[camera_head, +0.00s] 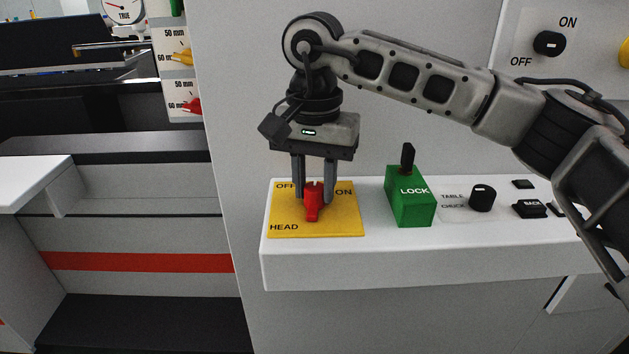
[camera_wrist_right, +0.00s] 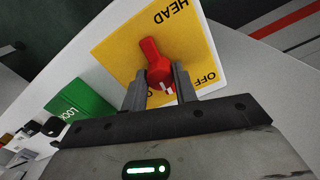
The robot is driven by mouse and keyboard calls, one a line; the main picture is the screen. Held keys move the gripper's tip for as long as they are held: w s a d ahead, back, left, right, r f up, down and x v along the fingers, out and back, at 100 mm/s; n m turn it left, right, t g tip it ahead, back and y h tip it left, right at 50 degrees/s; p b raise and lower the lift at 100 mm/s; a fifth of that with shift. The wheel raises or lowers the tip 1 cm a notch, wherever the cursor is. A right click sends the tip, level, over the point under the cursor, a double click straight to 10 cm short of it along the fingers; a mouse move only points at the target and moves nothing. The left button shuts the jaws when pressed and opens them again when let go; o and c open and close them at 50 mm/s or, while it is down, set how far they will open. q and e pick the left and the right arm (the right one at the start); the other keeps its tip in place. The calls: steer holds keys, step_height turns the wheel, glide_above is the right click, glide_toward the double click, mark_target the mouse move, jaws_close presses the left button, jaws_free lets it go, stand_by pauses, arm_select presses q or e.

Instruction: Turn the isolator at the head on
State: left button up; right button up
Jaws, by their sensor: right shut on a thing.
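The head isolator is a red knob (camera_head: 313,203) on a yellow plate (camera_head: 345,222) marked OFF, ON and HEAD, on the white console. My right gripper (camera_head: 313,192) comes down from above and is shut on the red knob, one finger on each side. In the right wrist view the red knob (camera_wrist_right: 154,66) sits between the two fingers (camera_wrist_right: 160,88), with the yellow plate (camera_wrist_right: 115,45) behind it. In the head view the knob's handle points toward the front, nearly straight. The white mark on its back end lies between OFF and ON. My left gripper is not in view.
A green LOCK block (camera_head: 410,205) with a black lever stands just right of the plate. Further right are a black TABLE/CHUCK knob (camera_head: 482,198) and black buttons (camera_head: 529,209). Another ON/OFF knob (camera_head: 549,43) is on the wall panel above.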

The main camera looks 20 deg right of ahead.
steer(key=m, duration=1.2)
steer(key=shift+m, duration=2.1)
steer(key=shift+r, duration=0.1)
steer(key=o, duration=1)
steer(key=shift+c, duration=0.2)
